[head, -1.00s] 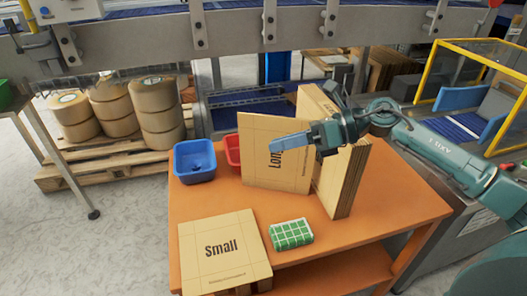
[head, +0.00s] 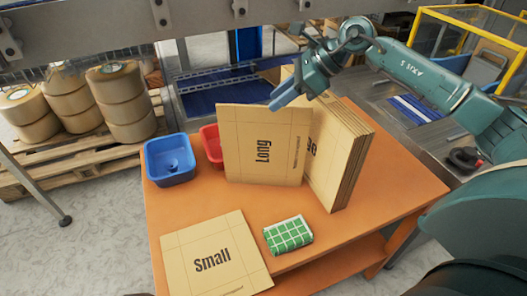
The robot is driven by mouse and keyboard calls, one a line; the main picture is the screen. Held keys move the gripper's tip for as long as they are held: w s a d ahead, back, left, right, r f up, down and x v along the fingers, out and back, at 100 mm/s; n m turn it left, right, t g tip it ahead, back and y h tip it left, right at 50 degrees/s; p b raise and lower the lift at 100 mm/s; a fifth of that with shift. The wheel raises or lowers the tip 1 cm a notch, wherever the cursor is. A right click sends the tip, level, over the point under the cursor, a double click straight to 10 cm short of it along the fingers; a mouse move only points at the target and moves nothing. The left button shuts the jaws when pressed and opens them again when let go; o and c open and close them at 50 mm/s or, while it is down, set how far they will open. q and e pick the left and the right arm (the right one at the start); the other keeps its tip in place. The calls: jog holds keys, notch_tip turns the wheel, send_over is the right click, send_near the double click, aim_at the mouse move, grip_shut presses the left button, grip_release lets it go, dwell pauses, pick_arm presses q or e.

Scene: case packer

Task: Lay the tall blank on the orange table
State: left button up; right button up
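The orange table (head: 400,191) holds upright cardboard blanks. One reads "Long" (head: 258,171). Just right of it stands a thick stack (head: 337,160) whose label shows only "ge". A blank marked "Small" (head: 214,239) lies flat at the table's front left. I see no label reading "tall". My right gripper (head: 284,94) is raised near the top edges of the upright blanks, its blue fingers pointing down and left. I see nothing held in it, but cannot tell whether its fingers are apart. My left gripper is out of view.
A blue bin (head: 167,173) and a partly hidden red bin (head: 212,146) stand at the table's back left. A green checked bundle (head: 288,236) lies right of the Small blank. The table's right side is bare. A conveyor crosses behind.

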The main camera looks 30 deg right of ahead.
aim_at(264, 106)
jog(key=b+x, duration=0.1)
jog(key=x, duration=0.4)
jog(key=shift+w+a+f, duration=0.1)
grip_shut()
dwell(0.4)
